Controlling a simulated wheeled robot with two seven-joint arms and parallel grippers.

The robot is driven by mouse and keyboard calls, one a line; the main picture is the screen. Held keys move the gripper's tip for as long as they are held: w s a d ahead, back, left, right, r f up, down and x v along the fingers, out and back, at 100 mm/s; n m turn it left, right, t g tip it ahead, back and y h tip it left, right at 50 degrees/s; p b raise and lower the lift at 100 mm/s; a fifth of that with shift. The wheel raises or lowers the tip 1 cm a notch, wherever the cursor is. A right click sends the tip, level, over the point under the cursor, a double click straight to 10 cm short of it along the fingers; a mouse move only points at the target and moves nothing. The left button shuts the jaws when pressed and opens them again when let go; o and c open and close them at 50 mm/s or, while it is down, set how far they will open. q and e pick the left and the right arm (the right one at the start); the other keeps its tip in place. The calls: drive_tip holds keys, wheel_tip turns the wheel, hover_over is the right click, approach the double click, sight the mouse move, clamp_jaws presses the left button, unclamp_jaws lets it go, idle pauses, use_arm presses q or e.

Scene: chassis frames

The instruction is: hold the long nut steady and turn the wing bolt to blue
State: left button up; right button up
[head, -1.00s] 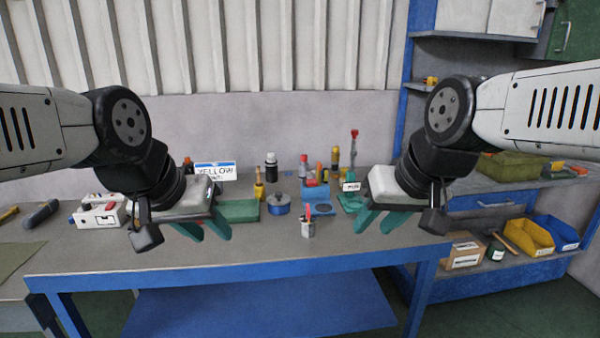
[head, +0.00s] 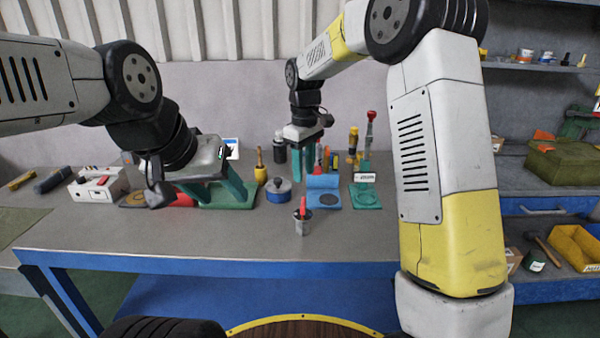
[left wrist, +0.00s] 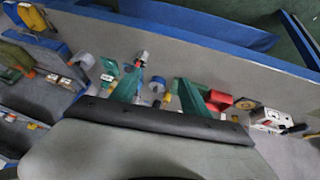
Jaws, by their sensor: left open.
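The long nut (head: 302,226) is a small grey metal piece standing upright on the bench, near the middle. The red wing bolt (head: 302,207) sticks up from its top. The nut also shows in the left wrist view (left wrist: 142,56), beyond the fingertips. My left gripper (head: 214,190) is open and empty, left of the nut and apart from it. My right gripper (head: 303,165) hangs with its green fingers down, behind the nut near a blue block; its finger gap is unclear. Neither gripper touches the nut.
A white-and-red box (head: 98,185) lies at left. The bench front (head: 200,237) is clear around the nut.

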use_arm(q)
drive_tip(key=shift+o, duration=0.3)
drive_tip(key=shift+w+d+f, duration=0.1)
drive_tip(key=shift+d+f, duration=0.05)
drive_tip(key=shift+f, duration=0.1)
drive_tip(key=w+d+f+n+g+h, duration=0.7)
drive_tip(key=w+d+f+n+h, duration=0.25)
drive_tip(key=f, duration=0.25)
drive_tip(key=n+t+h, duration=0.5)
drive_tip(key=n+t, duration=0.3)
drive_tip(key=n, duration=0.6)
approach(301, 217)
drive_tip(key=shift+w+d+f, duration=0.15)
drive_tip(key=shift+w+d, duration=0.25)
drive_tip(key=shift+d, duration=0.2)
drive_tip(key=shift+w+d+f, duration=0.15)
drive_tip(key=shift+w+d, duration=0.3)
drive_tip(key=shift+d, duration=0.15)
drive_tip(key=shift+w+d+f, duration=0.1)
drive_tip(key=shift+w+f, duration=0.05)
drive_tip(key=x, duration=0.7)
drive_tip(key=shift+w+d+f, duration=0.1)
drive_tip(key=shift+w+d, duration=0.05)
drive_tip(key=shift+w, duration=0.05)
